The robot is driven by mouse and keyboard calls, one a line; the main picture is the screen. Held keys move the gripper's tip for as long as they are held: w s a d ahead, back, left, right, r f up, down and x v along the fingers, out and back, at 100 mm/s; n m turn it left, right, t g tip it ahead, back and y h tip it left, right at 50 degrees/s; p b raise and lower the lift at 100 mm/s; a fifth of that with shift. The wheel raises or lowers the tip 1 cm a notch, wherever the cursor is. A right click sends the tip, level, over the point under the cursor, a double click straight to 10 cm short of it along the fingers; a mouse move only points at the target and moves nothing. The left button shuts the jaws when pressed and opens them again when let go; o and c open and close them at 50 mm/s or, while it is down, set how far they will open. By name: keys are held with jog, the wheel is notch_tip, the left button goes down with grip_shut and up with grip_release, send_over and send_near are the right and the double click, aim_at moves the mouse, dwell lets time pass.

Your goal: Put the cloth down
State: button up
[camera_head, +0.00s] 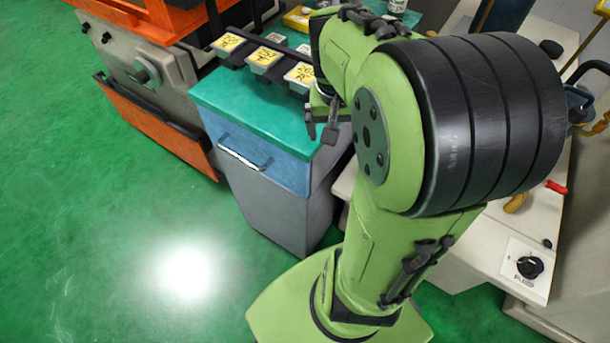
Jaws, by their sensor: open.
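I cannot make out a cloth in this view; my green arm hides part of the cabinet top and what lies behind it. My gripper (321,130) shows at the left of the arm, its dark fingers pointing down over the right part of the teal cabinet top (235,95). The fingers are apart, and I see nothing between them. I cannot tell whether the fingertips touch the top.
Several small bins with yellow labels (264,58) stand in a dark rack along the back of the cabinet top. An orange and grey machine (150,65) stands at the left. A pale bench with a black knob (530,266) is at the right. Green floor (110,220) is clear at front left.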

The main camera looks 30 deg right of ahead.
jog(key=s+a+r+n+t+y, duration=0.1)
jog(key=s+a+r+n+t, duration=0.1)
jog(key=a, duration=0.5)
jog(key=s+a+r+n+t+y, duration=0.1)
jog(key=s+a+r+n+t, duration=0.2)
jog(key=s+a+n, duration=0.2)
jog(key=shift+s+a, duration=0.9)
jog(key=shift+a, duration=0.15)
